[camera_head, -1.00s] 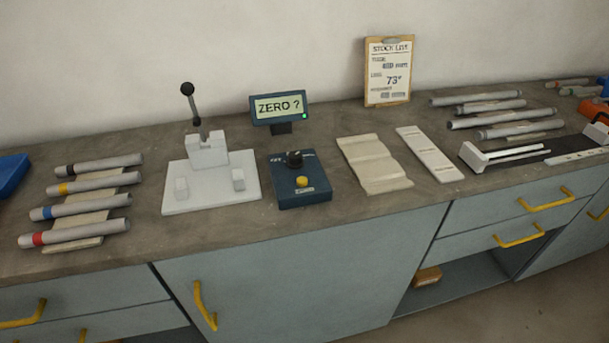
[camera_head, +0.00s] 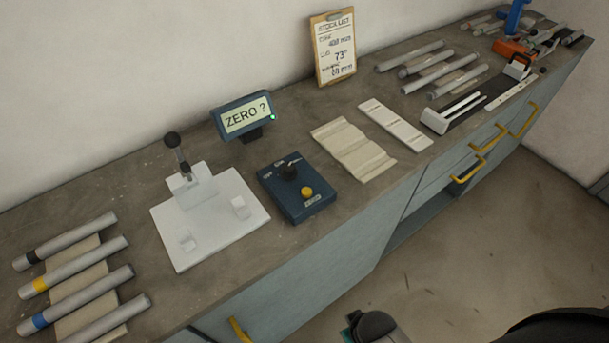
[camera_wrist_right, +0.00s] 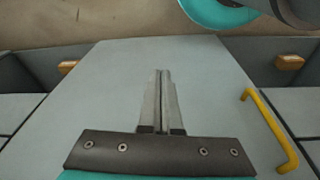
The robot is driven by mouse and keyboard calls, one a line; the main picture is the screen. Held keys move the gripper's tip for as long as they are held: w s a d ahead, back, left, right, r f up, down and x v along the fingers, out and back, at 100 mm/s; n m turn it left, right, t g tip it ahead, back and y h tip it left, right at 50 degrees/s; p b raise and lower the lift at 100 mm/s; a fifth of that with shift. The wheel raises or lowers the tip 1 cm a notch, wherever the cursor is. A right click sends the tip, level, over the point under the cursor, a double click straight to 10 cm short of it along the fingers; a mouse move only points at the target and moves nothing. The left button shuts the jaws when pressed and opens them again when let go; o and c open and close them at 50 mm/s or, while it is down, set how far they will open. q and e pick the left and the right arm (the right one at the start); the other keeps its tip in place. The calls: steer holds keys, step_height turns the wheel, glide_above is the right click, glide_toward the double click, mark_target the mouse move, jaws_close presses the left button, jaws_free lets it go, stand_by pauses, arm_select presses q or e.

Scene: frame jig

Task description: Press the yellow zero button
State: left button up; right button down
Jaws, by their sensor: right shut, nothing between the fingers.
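The box stands on the worktop, and nothing covers the button. A small display (camera_head: 245,115) behind the box reads "ZERO ?" with a green light at its corner. My right gripper (camera_wrist_right: 161,74) shows in the right wrist view, shut and empty, in front of a grey cabinet door (camera_wrist_right: 105,95). It is not near the button in that view. My left gripper is not in view.
A white fixture with a black-knobbed lever (camera_head: 205,215) stands left of the box. Banded tubes (camera_head: 90,275) lie on a rest at the lower left. A beige grooved rest (camera_head: 353,150) lies right of the box. A clipboard (camera_head: 334,48) leans on the wall.

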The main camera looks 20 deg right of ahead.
steer(key=w+r+t+p, duration=0.1)
steer(key=w+r+p, duration=0.25)
steer(key=r, duration=0.75)
steer(key=w+r+p, duration=0.2)
steer(key=r+p, duration=0.2)
steer(key=r, duration=0.8)
step_height(320, 180, up, 14)
steer(key=f+n+t+y+p, duration=0.1)
steer(key=n+t+y+p, duration=0.35)
steer(key=n, duration=0.85)
glide_above(307, 192)
steer(key=d, duration=0.1)
steer(key=shift+s+r, duration=0.2)
steer(key=shift+r, duration=0.05)
steer(key=shift+f+b, duration=0.15)
steer(key=shift+b, duration=0.2)
step_height(307, 192, down, 8)
steer(key=b, duration=0.7)
steer(key=shift+r, duration=0.25)
steer(key=shift+f+b, duration=0.4)
steer(key=shift+f, duration=0.15)
steer(key=shift+f, duration=0.1)
